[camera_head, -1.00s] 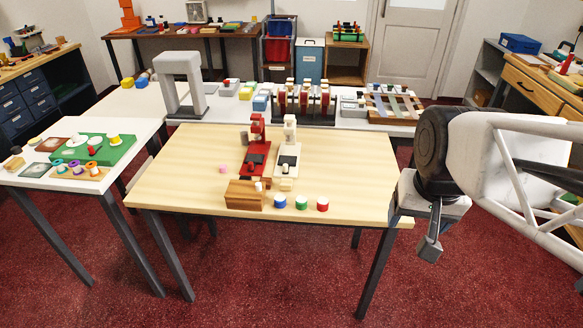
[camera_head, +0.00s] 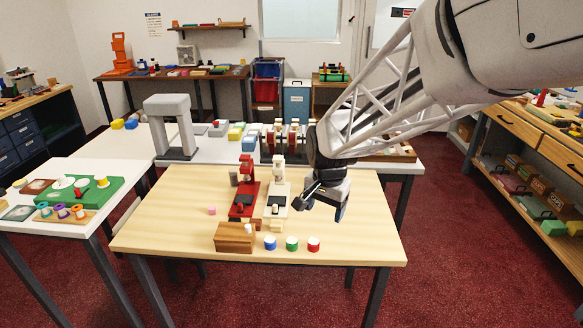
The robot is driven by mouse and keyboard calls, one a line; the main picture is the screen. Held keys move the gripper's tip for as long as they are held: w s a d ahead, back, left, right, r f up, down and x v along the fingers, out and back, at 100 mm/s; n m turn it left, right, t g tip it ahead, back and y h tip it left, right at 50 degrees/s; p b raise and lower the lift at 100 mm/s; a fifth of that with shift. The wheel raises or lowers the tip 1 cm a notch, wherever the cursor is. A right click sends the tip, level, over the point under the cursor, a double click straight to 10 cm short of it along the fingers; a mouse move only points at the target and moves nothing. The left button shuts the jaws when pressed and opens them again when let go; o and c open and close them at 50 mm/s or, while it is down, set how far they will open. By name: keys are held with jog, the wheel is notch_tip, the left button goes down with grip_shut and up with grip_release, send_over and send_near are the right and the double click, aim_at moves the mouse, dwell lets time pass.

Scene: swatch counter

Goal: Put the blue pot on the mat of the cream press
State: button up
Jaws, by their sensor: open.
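The blue pot (camera_head: 270,242), with a white top, stands on the wooden table near its front edge, just right of a brown wooden block. The cream press (camera_head: 277,192) stands behind it, with a dark mat (camera_head: 275,206) on its base. My gripper (camera_head: 322,208) hangs above the table, right of the cream press and behind the green and red pots. Its jaws are open, with nothing seen between them. The gripper is apart from the blue pot.
A red press (camera_head: 244,194) stands left of the cream one. A green pot (camera_head: 292,243) and a red pot (camera_head: 314,244) stand right of the blue pot. The brown block (camera_head: 235,237) is at its left. A small pink piece (camera_head: 212,210) lies further left. The table's right front is bare.

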jog(key=w+a+f+m, duration=0.2)
jog(key=w+a+f, duration=0.5)
jog(key=a+f, duration=0.1)
jog(key=m+g, duration=0.1)
jog(key=m, duration=0.1)
send_over(270, 240)
notch_tip(270, 240, down, 8)
jog(key=shift+f, duration=0.15)
jog(key=shift+f, duration=0.1)
jog(key=shift+f, duration=1.2)
jog(key=shift+f, duration=0.1)
jog(key=shift+f, duration=2.5)
